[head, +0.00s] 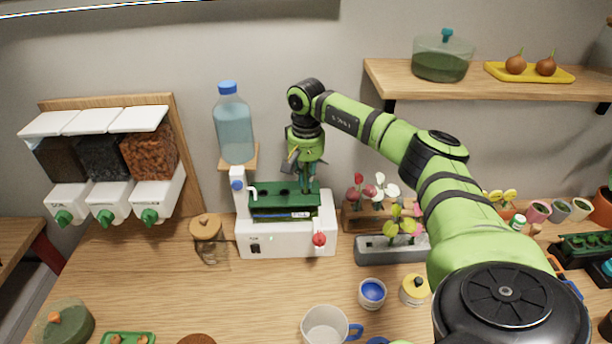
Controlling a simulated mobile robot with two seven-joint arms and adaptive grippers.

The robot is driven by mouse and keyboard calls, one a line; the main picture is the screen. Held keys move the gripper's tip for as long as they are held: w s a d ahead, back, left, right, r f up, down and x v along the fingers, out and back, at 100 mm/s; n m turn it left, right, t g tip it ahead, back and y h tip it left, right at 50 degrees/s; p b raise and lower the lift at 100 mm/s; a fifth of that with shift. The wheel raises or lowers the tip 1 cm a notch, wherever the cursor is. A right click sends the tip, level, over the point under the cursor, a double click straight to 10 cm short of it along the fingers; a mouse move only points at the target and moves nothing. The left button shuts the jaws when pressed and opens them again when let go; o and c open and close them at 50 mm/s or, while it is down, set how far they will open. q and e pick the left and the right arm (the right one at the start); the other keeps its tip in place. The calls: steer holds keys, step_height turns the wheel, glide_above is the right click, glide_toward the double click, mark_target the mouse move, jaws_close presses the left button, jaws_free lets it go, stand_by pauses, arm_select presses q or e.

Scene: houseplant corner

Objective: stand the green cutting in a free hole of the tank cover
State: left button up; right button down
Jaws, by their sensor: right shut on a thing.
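The tank cover (265,189) is a dark green plate on a white machine (287,238) at mid-left. One dark hole shows in its top; the rest is partly behind my gripper. My right gripper (306,174) points down just above the right part of the cover. It is shut on the green cutting, which is mostly hidden by the fingers. I cannot tell whether the cutting's lower end is in a hole or above it. My left gripper is not in view.
A blue-capped water bottle (234,128) stands behind the machine. A glass jar (207,238) stands left of it. A grey trough (376,250) with flowers and a wooden flower box (352,217) are to its right. Cups stand in front, with bare tabletop between.

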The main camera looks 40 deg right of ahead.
mark_target(306, 165)
stand_by(0.3)
steer(key=c, duration=1.2)
jaws_free()
steer(key=o, duration=0.4)
steer(key=shift+r, duration=0.15)
steer(key=shift+r+p, duration=1.7)
steer(key=shift+r, duration=1.65)
